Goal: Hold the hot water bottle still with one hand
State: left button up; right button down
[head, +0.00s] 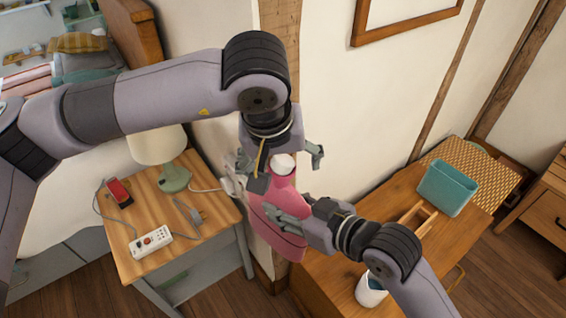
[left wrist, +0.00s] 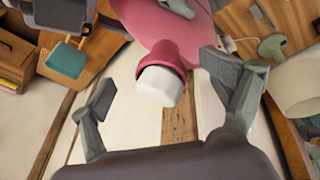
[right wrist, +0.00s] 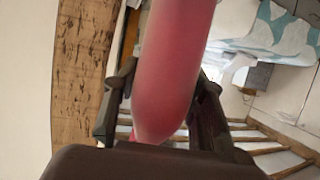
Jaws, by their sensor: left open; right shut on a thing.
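The pink hot water bottle (head: 282,247) is held upright in the air between the bedside table and the desk, its white cap (head: 284,163) at the top. My right gripper (head: 296,217) is shut on the bottle's body; in the right wrist view the bottle (right wrist: 172,75) lies between the two fingers. My left gripper (head: 287,168) is open above it. In the left wrist view the cap (left wrist: 158,87) and pink neck (left wrist: 165,52) lie between the spread fingers, with gaps on both sides. The bottle's lower part is partly hidden by my right gripper.
The bedside table (head: 150,262) at left bears a lamp (head: 172,178), a power strip (head: 151,242) and a red phone (head: 119,191). The wooden desk (head: 330,275) at right bears a teal bin (head: 447,188) and a white cup (head: 371,289). A wall stands behind.

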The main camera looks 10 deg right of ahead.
aim_at(281, 160)
pick_arm(q)
jog(key=shift+r, duration=0.15)
jog(key=shift+v, duration=2)
jog(key=shift+c, duration=0.4)
jog(key=c, duration=1.6)
jog(key=shift+o, duration=0.2)
jog(key=shift+w+f, duration=0.1)
jog(key=shift+f, duration=0.25)
